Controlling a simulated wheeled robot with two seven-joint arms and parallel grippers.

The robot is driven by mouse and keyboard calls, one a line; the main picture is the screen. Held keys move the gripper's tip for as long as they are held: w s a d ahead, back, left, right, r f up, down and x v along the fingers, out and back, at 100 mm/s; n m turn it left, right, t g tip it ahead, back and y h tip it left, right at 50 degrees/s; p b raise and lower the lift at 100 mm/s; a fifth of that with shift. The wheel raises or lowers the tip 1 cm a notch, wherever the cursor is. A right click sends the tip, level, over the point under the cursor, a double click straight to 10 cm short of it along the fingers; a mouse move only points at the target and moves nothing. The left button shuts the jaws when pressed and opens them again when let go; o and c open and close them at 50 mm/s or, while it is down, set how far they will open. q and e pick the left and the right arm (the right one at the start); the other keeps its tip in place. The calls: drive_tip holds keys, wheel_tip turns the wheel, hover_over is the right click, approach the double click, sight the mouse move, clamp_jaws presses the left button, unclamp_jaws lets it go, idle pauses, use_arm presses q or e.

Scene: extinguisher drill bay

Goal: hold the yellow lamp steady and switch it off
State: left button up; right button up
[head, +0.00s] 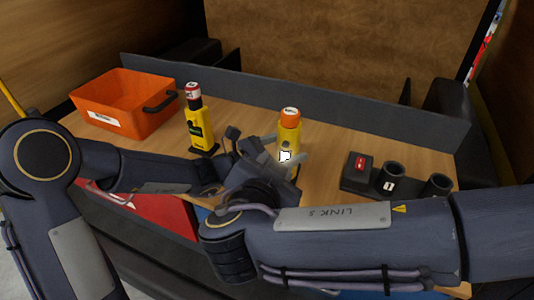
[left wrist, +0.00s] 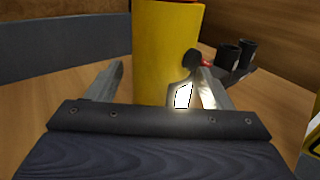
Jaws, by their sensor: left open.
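The yellow lamp (head: 293,138) stands upright on the wooden bench, with an orange top and a lit white patch low on its side. In the left wrist view the yellow lamp (left wrist: 165,50) fills the middle, its top cut off, and the bright white patch shows at its lower right. A round dark knob (left wrist: 192,61) shows at its right edge. My left gripper (head: 283,150) is open, with one finger on each side of the lamp. In the left wrist view a clear gap shows between the left finger and the lamp. My right gripper does not show.
Another yellow item (head: 199,128) with a red and white top stands left of the lamp. An orange bin (head: 127,112) is at the far left. A black holder (head: 370,187) with a red-labelled box and round cups stands right. A raised dark edge (head: 330,105) runs behind.

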use_arm(q)
drive_tip(key=shift+x, duration=1.3)
drive_tip(key=shift+c, duration=0.4)
drive_tip(key=c, duration=1.2)
drive_tip(key=shift+c, duration=0.7)
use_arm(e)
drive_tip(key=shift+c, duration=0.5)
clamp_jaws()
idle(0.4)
